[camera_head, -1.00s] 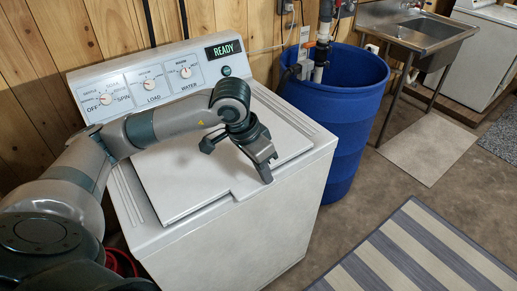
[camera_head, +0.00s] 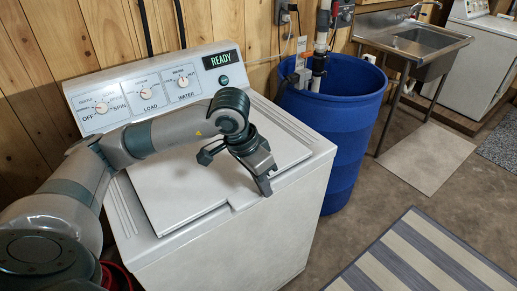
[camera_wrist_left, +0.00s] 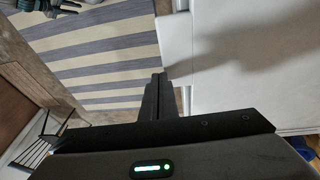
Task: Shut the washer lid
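The white washer (camera_head: 225,248) stands in the middle of the head view, with a dial panel and a READY display at its back. Its lid (camera_head: 180,190) lies down flat, or nearly flat, over the top; I cannot tell whether a small gap remains. My left gripper (camera_head: 265,188) is at the lid's front edge, fingers pointing down, with nothing between them. In the left wrist view the fingers (camera_wrist_left: 158,85) are together, beside the white lid (camera_wrist_left: 250,60). Whether they touch the lid is unclear.
A blue barrel (camera_head: 348,130) stands close to the washer's right side. A metal sink (camera_head: 420,45) and another white appliance (camera_head: 485,60) are at the back right. A striped rug (camera_head: 430,260) lies on the floor in front. Wood plank wall is behind the washer.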

